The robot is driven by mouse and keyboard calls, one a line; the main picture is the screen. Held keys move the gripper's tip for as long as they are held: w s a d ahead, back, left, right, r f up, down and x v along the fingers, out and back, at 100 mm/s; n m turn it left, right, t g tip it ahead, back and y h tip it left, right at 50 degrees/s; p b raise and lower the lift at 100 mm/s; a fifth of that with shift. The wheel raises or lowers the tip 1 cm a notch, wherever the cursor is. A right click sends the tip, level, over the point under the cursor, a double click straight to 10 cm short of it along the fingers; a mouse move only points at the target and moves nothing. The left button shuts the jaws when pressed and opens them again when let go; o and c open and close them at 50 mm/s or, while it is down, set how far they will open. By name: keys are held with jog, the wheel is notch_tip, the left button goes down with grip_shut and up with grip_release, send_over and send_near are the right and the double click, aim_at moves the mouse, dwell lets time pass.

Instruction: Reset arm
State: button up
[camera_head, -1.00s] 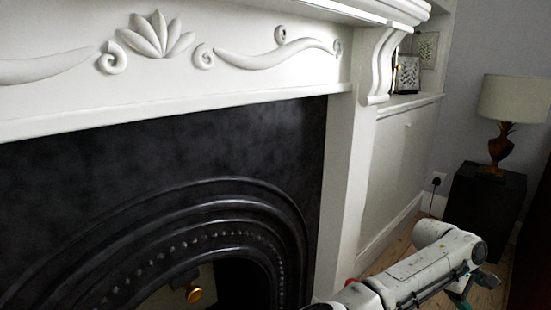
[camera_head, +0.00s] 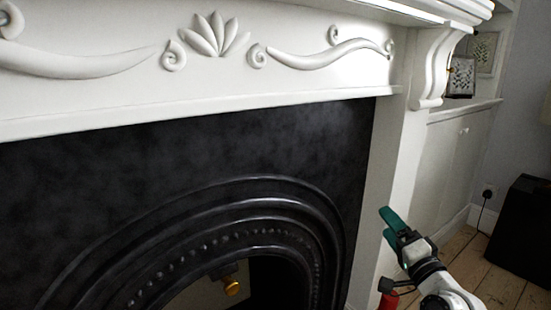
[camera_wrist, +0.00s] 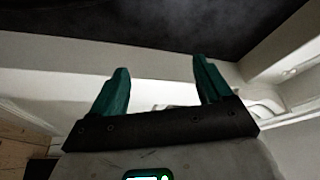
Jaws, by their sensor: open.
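My gripper (camera_head: 388,226) is at the lower right of the head view, raised on my arm, with its green fingers pointing up and left. It is in front of the right side of the fireplace (camera_head: 225,145); I cannot tell how close. In the wrist view my gripper (camera_wrist: 160,85) has its two green fingers spread wide apart, with nothing between them. Beyond the fingers are a white surface and a dark panel.
The white mantel (camera_head: 250,105) with carved scrolls spans the head view. A red object (camera_head: 388,301) stands low beside my arm. A black box (camera_head: 522,228) is at the right on the floorboards (camera_head: 475,262). Picture frames (camera_head: 462,76) stand on the alcove ledge.

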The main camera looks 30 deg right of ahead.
jog(key=s+a+f+n+g+y, duration=0.3)
jog(key=a+f+n+g, duration=0.15)
jog(key=a+f, duration=0.35)
jog(key=s+a+f+n+g+y, duration=0.2)
jog(key=a+f+n+g+y, duration=0.25)
jog(key=f, duration=0.65)
jog(key=s+a+f+n+g+h, duration=0.1)
jog(key=s+a+f+n+g, duration=0.35)
jog(key=s, duration=0.55)
jog(key=s+a+f+n+g+h, duration=0.15)
jog(key=s+a+f+g, duration=0.25)
jog(key=s+a+f, duration=0.45)
jog(key=s+d+r+p, duration=0.1)
jog(key=r+p, duration=1.7)
jog(key=r, duration=0.1)
jog(key=s+d+r+n+p, duration=0.1)
jog(key=s+r+p, duration=0.1)
jog(key=r+p, duration=1.6)
jog(key=shift+r+g, duration=0.35)
jog(key=shift+g, duration=0.1)
